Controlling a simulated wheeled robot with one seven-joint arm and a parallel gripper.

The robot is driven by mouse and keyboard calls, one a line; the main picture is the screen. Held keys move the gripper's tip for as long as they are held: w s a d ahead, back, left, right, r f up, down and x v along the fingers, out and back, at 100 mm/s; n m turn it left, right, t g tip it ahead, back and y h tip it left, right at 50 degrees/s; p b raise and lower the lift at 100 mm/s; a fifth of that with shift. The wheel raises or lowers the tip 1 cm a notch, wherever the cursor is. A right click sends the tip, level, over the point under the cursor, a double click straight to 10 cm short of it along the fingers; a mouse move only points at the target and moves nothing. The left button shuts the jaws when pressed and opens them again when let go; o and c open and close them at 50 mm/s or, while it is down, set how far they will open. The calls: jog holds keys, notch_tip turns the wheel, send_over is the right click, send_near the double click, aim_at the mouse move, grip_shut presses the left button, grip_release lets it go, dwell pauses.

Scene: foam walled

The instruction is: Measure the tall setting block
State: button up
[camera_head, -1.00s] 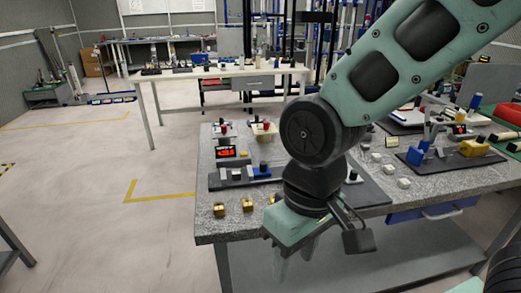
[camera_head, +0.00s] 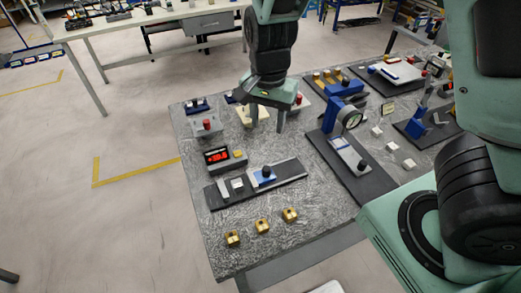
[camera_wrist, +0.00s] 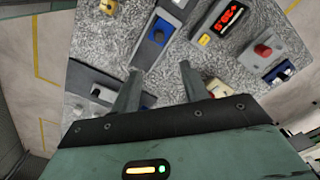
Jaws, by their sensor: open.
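My gripper (camera_head: 267,117) is open and empty, fingers pointing down over the back left of the granite table; its fingers also show in the wrist view (camera_wrist: 158,88). A small pale block (camera_head: 237,184) sits on a dark measuring bed (camera_head: 290,182), between a grey upright and a blue slider with a black knob (camera_head: 265,174). A red-digit readout (camera_head: 217,156) stands behind the bed. Three brass blocks (camera_head: 262,226) stand along the front edge, and several pale blocks (camera_head: 393,146) stand at the right. I cannot tell which is the tall setting block.
A dial gauge stand (camera_head: 350,118) on a dark plate stands right of centre. A box with a red button (camera_head: 206,124) is at the back left, and a cream block (camera_head: 243,117) is close by my gripper. Bare granite lies between the bed and the brass blocks.

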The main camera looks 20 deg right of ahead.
aim_at(266, 168)
notch_tip(266, 168, down, 17)
jog(key=shift+s+f+b, duration=0.1)
jog(key=shift+f+b, duration=0.05)
jog(key=shift+b, duration=0.65)
